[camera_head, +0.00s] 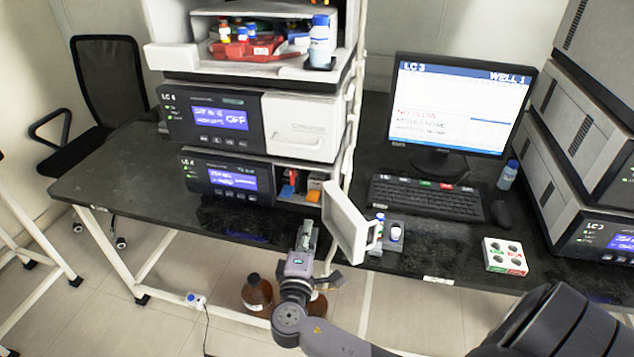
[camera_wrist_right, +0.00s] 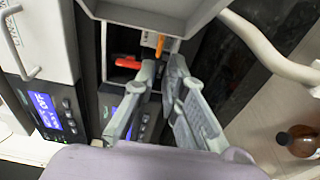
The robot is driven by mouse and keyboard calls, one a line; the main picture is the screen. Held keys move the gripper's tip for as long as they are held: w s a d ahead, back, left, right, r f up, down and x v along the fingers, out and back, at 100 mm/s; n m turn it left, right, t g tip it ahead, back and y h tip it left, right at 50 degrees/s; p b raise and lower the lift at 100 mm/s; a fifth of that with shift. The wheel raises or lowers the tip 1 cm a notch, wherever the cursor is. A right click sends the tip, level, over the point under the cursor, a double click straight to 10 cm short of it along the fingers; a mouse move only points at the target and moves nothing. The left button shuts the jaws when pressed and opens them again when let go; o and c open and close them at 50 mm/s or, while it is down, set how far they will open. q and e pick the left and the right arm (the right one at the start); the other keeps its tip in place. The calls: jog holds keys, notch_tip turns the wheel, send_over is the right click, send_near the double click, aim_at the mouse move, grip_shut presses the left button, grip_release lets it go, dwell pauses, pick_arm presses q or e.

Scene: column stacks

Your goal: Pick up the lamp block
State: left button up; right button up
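The lower instrument (camera_head: 230,180) has an open compartment on its right side, with small blue, red and orange parts inside. I cannot tell which part is the lamp block. In the right wrist view, an orange piece (camera_wrist_right: 159,45) is just beyond the fingertips, and a red piece (camera_wrist_right: 128,62) is left of them. My right gripper (camera_head: 307,232) is in front of and below the compartment, fingers towards it. In the wrist view the fingers (camera_wrist_right: 164,68) are apart with nothing between them. My left gripper is not in view.
The compartment's white door (camera_head: 345,222) stands open close to the right of my gripper. A small rack with vials (camera_head: 396,232) is behind it. A keyboard (camera_head: 425,200), monitor and white four-hole box (camera_head: 505,256) are further right. Brown bottles (camera_head: 257,292) stand on the floor below.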

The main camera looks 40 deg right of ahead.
aim_at(310, 200)
jog(key=x, duration=0.6)
jog(key=shift+w+d+f+b, duration=0.1)
jog(key=shift+w+b, duration=0.1)
jog(key=shift+b, duration=0.2)
jog(key=x, duration=0.2)
jog(key=b+x, duration=0.1)
jog(key=x, duration=0.2)
jog(key=shift+w+a, duration=0.2)
jog(key=shift+a, duration=0.1)
jog(key=shift+w+d, duration=0.1)
jog(key=shift+d, duration=0.05)
jog(key=shift+c, duration=0.4)
grip_shut()
jog(key=shift+r, duration=0.2)
